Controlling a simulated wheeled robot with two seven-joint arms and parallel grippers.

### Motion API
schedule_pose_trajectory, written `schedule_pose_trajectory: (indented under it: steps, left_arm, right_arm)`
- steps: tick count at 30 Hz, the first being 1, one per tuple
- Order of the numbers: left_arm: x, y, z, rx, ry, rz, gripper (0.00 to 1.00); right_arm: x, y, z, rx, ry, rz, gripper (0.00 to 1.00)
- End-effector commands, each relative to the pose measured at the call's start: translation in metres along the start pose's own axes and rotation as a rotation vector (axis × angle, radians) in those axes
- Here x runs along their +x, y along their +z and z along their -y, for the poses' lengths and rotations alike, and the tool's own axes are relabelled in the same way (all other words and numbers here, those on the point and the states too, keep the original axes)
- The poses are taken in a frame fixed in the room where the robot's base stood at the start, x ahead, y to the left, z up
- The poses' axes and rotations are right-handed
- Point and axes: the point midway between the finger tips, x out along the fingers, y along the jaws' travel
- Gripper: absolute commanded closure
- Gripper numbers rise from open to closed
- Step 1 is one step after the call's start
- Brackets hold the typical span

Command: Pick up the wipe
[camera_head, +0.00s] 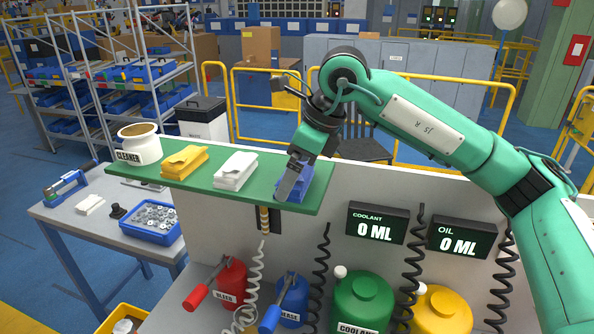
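Three folded wipes lie in a row on the green shelf (215,188): a yellow wipe (184,162), a white wipe (235,171) and a blue wipe (305,187) at the right end. My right gripper (288,188) reaches down from the upper right to the blue wipe. One grey finger covers the blue wipe's left part. The other finger is hidden, so I cannot tell whether the gripper is open or shut, or whether it grips the wipe. My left gripper is out of view.
A cleaner jar (139,146) stands at the shelf's left end. Below the shelf are a red bleed bottle (231,283), a blue grease bottle (293,300), a green coolant jug (362,303) and a yellow jug (441,312), with coiled hoses. A side table (70,226) holds a blue parts bin (152,222).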

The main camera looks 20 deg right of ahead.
Motion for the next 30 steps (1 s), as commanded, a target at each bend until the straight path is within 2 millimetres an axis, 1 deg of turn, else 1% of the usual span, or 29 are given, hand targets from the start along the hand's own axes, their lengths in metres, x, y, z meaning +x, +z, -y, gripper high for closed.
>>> schedule_pose_trajectory:
  steps: [4,6,9,17,22,26,29,30]
  left_arm:
    - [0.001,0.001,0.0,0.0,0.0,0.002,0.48]
    - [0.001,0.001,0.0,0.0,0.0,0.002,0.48]
    - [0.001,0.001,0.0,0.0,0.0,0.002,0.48]
    - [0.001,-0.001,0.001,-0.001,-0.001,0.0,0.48]
    - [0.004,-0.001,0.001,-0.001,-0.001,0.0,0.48]
    - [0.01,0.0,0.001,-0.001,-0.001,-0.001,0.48]
    - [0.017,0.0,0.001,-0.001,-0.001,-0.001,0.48]
    - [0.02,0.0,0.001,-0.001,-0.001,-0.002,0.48]
  right_arm:
    - [0.0,0.0,0.0,0.0,0.0,0.0,0.0]
    - [0.0,0.0,0.0,0.0,0.0,0.0,0.14]
    - [0.0,0.0,0.0,0.0,0.0,0.0,0.32]
    - [0.0,0.0,0.0,0.0,0.0,0.0,0.32]
    - [-0.006,0.003,0.0,0.0,-0.001,0.002,0.32]
    - [-0.019,0.009,0.0,-0.001,-0.002,0.004,0.32]
    - [-0.036,0.016,0.0,-0.001,-0.003,0.005,0.32]
    - [-0.045,0.02,0.0,-0.002,-0.003,0.005,0.32]
